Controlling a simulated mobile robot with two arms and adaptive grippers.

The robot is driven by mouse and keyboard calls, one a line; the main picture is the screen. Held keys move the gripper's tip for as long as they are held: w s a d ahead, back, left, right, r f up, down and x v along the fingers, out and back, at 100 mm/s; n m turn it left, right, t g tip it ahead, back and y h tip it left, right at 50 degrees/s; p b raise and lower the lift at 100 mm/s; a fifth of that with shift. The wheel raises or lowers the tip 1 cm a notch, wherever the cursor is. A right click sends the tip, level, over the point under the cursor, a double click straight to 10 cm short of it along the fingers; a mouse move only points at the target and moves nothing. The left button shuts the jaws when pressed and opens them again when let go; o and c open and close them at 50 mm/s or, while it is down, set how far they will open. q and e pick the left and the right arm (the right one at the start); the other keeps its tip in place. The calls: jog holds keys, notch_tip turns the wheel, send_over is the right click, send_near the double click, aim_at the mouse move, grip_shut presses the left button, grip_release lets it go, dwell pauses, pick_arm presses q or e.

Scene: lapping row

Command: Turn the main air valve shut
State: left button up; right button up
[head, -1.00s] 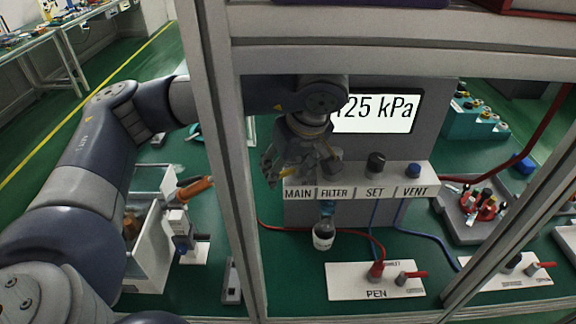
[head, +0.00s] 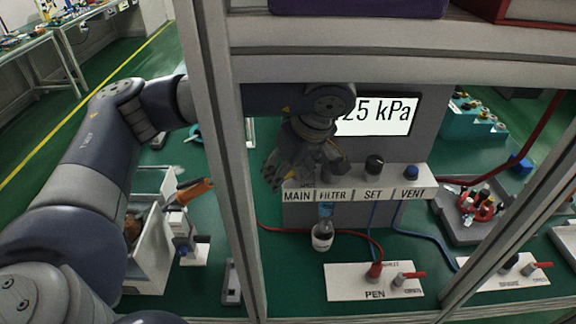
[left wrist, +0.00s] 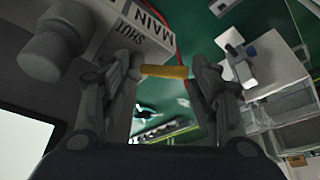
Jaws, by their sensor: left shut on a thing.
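The main air valve shows in the left wrist view as a yellow lever (left wrist: 165,71) beside a white label reading SHUT and MAIN. My left gripper (left wrist: 163,90) is shut on this lever, with a finger at each end of it. In the head view my left gripper (head: 283,172) is at the left end of the white valve panel (head: 355,193), just above the MAIN label (head: 298,196). The gripper hides the valve there. My right gripper is not in view.
A pressure display (head: 383,114) is partly hidden by my arm. A frame post (head: 215,150) stands close in front of the arm.

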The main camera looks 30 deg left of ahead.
pick_arm(q)
jog(key=shift+s+d+n+g+p, duration=0.15)
jog(key=shift+d+n+g+p, duration=0.25)
jog(key=shift+n, duration=0.3)
jog(key=n, duration=0.1)
jog(key=n+g+p, duration=0.1)
jog(key=shift+d+f+n, duration=0.15)
jog(key=shift+d+n, duration=0.1)
jog(key=shift+n, duration=0.15)
jog(key=n, duration=0.1)
jog(key=n+g+p, duration=0.1)
jog(key=d+n, duration=0.1)
jog(key=n, duration=0.1)
jog(key=shift+w+f+g, duration=0.1)
jog(key=shift+w+g, duration=0.25)
jog(key=shift+g, duration=0.05)
jog(key=shift+w+d+n+g+p, duration=0.2)
jog(key=shift+n+g+p, duration=0.1)
jog(key=shift+n, duration=0.9)
jog(key=o, duration=1.1)
jog(key=shift+o, duration=0.3)
jog(key=shift+w+r, duration=0.25)
jog(key=shift+r, duration=0.15)
